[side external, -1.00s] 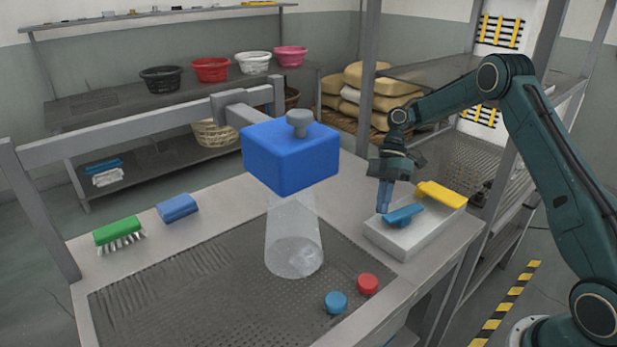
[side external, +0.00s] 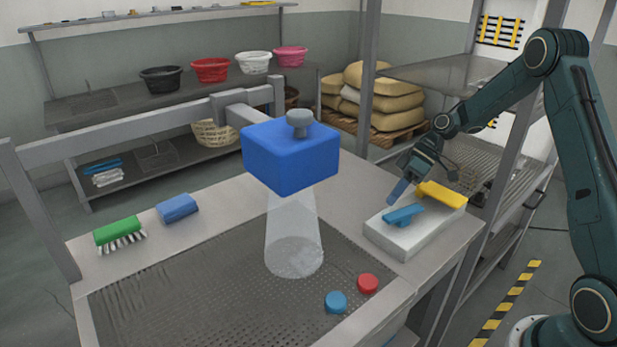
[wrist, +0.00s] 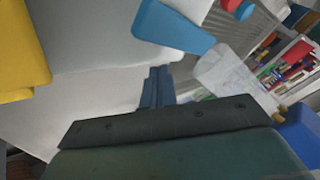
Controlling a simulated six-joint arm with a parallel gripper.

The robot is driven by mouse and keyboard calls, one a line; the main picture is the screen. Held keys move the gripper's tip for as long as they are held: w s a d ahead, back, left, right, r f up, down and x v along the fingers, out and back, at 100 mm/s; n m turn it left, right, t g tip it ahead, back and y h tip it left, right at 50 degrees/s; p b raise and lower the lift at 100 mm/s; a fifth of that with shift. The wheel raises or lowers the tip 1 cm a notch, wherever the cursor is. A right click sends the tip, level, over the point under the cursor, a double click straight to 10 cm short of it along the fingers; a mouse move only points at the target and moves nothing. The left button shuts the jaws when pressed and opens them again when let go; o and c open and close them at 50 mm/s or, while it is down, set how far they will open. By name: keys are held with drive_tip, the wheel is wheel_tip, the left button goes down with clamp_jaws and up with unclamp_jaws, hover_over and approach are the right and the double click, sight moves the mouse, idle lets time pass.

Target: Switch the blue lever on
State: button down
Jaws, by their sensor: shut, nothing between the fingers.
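The blue lever (side external: 403,215) sits on the left part of a white switch box (side external: 408,241) at the right of the bench. A yellow lever (side external: 441,194) is beside it on the same box. My gripper (side external: 394,196) is shut and empty, tilted, at the back of the box just behind the blue lever. In the wrist view my shut fingers (wrist: 158,82) point at the white box, with the blue lever (wrist: 172,27) ahead and to the right and the yellow lever (wrist: 18,50) at left. I cannot tell whether the fingertips touch the box.
A blue block-shaped head (side external: 290,157) hangs over the perforated tank plate (side external: 190,290), with a pale cone below it. A blue button (side external: 335,302) and red button (side external: 368,284) are near the front edge. A green brush (side external: 118,232) and blue sponge (side external: 177,208) lie at left.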

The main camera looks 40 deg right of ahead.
drive_tip(key=m+t, duration=0.1)
drive_tip(key=s+d+m+h, duration=0.1)
drive_tip(key=m, duration=0.1)
drive_tip(key=m+t, duration=0.1)
drive_tip(key=shift+s+d+m+t, duration=0.2)
drive_tip(key=shift+d+m+t, duration=0.1)
drive_tip(key=shift+m, duration=0.1)
drive_tip(key=d, duration=0.4)
drive_tip(key=shift+s+d+r, duration=0.1)
drive_tip(key=shift+d+r, duration=0.2)
drive_tip(key=v, duration=0.9)
drive_tip(key=shift+a+r, duration=0.1)
drive_tip(key=shift+a, duration=0.1)
drive_tip(key=s+a+r+h, duration=0.2)
drive_tip(key=a+r+h, duration=0.1)
drive_tip(key=a+r, duration=0.55)
drive_tip(key=s+a+r+h, duration=0.2)
drive_tip(key=s+a+r, duration=0.2)
drive_tip(key=s+a, duration=0.9)
drive_tip(key=shift+s+m+h, duration=0.3)
drive_tip(key=shift+s+h, duration=0.1)
drive_tip(key=shift+s, duration=0.25)
drive_tip(key=shift+s+a+r, duration=0.1)
